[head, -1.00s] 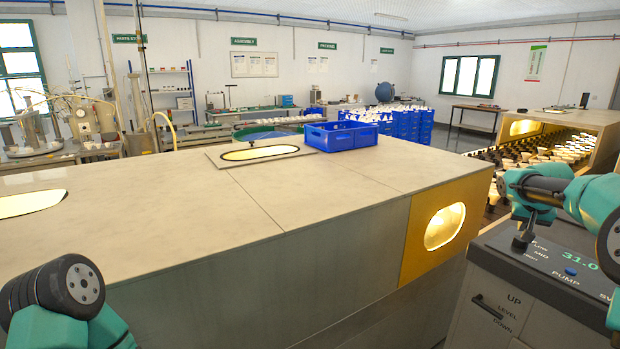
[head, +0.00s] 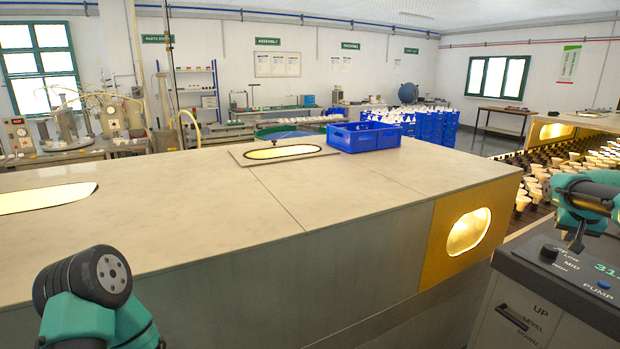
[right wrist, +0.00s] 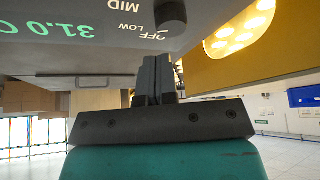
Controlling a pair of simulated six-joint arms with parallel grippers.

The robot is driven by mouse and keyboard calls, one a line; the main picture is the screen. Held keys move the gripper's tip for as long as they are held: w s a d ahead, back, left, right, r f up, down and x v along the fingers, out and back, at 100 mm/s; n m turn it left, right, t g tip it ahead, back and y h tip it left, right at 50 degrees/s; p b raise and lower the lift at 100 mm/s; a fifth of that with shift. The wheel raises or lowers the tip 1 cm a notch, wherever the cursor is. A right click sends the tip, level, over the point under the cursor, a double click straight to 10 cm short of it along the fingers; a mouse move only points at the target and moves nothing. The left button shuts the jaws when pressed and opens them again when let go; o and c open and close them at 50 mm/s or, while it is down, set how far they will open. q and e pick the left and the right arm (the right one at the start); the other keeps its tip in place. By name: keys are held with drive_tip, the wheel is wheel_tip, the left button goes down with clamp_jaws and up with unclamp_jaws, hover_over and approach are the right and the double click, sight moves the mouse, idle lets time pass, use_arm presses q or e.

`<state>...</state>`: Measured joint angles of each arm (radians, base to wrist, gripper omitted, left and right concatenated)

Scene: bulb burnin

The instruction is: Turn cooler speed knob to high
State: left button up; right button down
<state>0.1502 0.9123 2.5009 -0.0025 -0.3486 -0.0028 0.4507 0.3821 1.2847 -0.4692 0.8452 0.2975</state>
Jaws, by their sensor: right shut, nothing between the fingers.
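The cooler speed knob (head: 549,252) is a small dark knob on the dark control panel (head: 560,283) at the right of the head view, beside the printed words LOW, MID and HIGH. Its pointer is too small to read. My right gripper (head: 576,244) is shut and empty, just to the right of the knob and apart from it. In the right wrist view its dark fingers (right wrist: 154,72) are together, and part of the knob (right wrist: 172,12) shows beyond the tips, near the OFF and LOW marks. My left gripper is out of view; only my left arm shows.
A large bench-like housing (head: 220,210) with a glowing window fills the middle. A blue crate (head: 365,138) stands on it. Lit bulbs on a conveyor lie behind the panel.

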sight(542, 258)
drive_tip(key=shift+f, duration=3.2)
drive_tip(key=shift+f, duration=0.2)
drive_tip(key=shift+w+a+f, duration=0.1)
drive_tip(key=shift+w+a, duration=0.15)
drive_tip(key=shift+a, duration=0.55)
drive_tip(key=shift+w+a, duration=0.45)
drive_tip(key=shift+w, duration=0.05)
drive_tip(key=shift+w+a, duration=0.1)
drive_tip(key=shift+w, duration=0.05)
drive_tip(key=shift+a, duration=0.25)
drive_tip(key=shift+s, duration=0.2)
